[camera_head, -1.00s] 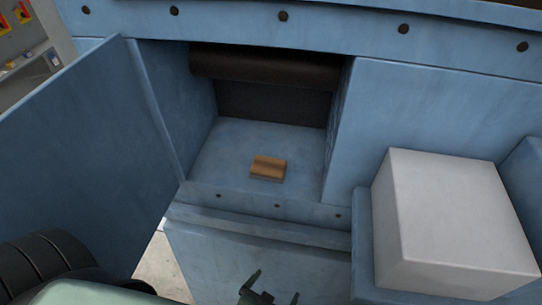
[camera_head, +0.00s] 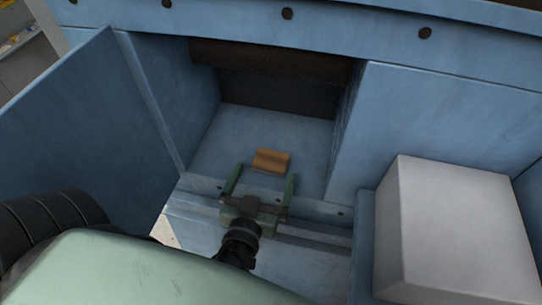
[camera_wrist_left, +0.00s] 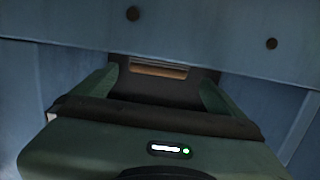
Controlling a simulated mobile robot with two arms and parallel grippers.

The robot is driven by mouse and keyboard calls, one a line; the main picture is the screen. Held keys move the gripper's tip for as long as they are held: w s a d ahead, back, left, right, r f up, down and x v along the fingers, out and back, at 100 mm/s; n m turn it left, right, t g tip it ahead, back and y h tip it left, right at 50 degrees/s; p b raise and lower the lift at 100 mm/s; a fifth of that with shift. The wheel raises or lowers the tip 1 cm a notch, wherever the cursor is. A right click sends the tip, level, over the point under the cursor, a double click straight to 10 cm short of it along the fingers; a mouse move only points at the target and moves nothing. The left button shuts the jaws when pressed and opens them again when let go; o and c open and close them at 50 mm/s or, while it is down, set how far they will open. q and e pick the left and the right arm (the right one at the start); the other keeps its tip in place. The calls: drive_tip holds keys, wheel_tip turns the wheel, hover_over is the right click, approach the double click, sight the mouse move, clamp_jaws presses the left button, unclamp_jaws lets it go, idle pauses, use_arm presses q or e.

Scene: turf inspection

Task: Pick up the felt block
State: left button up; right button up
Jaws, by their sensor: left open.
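The felt block (camera_head: 271,161) is a small orange-brown block lying on the floor of an open blue compartment (camera_head: 225,140). In the left wrist view the block (camera_wrist_left: 158,70) shows ahead, between the two fingers and partly hidden. My left gripper (camera_head: 262,172) is open and empty at the compartment's front edge. Its green fingers point inward, one to each side of the block's near side, with the block just beyond the tips. The left gripper also fills the lower part of the left wrist view (camera_wrist_left: 158,85). My right gripper is not in view.
An open blue door (camera_head: 85,130) stands at the left of the compartment. A dark roller (camera_head: 270,60) spans its upper back. Blue walls close in on both sides. A large pale grey box (camera_head: 455,225) stands at the right.

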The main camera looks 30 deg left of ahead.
sight(268, 169)
use_arm(q)
drive_tip(key=p+x, duration=0.2)
drive_tip(key=x, duration=0.2)
drive_tip(key=shift+d, duration=0.2)
drive_tip(key=shift+w+a+f+p, duration=0.15)
drive_tip(key=shift+w+f+p, duration=0.15)
drive_tip(key=shift+w, duration=0.15)
drive_tip(key=shift+s, duration=0.1)
drive_tip(key=c, duration=1.3)
drive_tip(key=shift+c, duration=0.2)
